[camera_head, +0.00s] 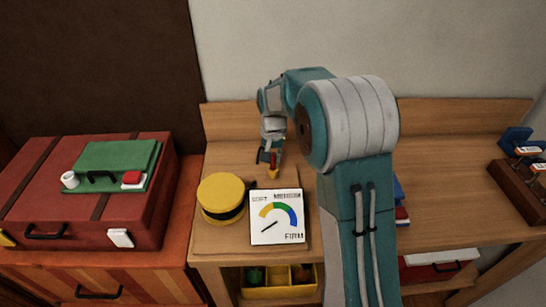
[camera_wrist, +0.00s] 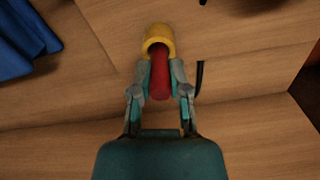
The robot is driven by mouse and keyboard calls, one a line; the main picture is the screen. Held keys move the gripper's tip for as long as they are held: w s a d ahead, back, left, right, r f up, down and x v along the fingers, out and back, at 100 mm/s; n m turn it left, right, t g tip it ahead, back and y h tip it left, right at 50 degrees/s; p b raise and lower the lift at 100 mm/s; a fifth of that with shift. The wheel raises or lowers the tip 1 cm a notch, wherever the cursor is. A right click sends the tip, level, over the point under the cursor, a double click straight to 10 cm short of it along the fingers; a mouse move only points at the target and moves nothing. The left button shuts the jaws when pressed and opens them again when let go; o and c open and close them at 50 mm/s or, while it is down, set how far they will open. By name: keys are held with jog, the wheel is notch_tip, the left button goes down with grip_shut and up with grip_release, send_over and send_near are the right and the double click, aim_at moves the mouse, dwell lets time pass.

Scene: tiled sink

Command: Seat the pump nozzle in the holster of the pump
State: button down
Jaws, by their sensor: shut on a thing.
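My gripper (camera_wrist: 159,72) is shut on a red rod, which I take as the pump nozzle (camera_wrist: 160,82). In the wrist view the nozzle's far end lies at the mouth of a short yellow cup (camera_wrist: 158,33), with the rim around it. I cannot tell how deep it sits, or whether the cup is the holster. The yellow drum with a black band (camera_head: 221,194), likely the pump body, stands left of the gauge panel (camera_head: 277,218).
A red suitcase (camera_head: 84,212) with a green case (camera_head: 114,162) on it stands left. A wooden rack (camera_head: 518,190) is on the bench's right. Below is a yellow divided bin (camera_head: 279,292). My arm hides part of the bench. Blue cloth (camera_wrist: 22,42) shows in the wrist view.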

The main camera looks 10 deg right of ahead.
jog(key=c, duration=0.6)
grip_release()
notch_tip(320, 180, up, 12)
jog(key=s+r+n+t, duration=0.1)
jog(key=s+r+t, duration=0.1)
jog(key=s+r, duration=0.45)
jog(key=s+f+n+t, duration=0.2)
jog(key=s+n+t, duration=0.1)
jog(key=s, duration=2)
jog(key=shift+s+f+n+t, duration=0.3)
jog(key=shift+s+f, duration=0.05)
jog(key=shift+s, duration=0.05)
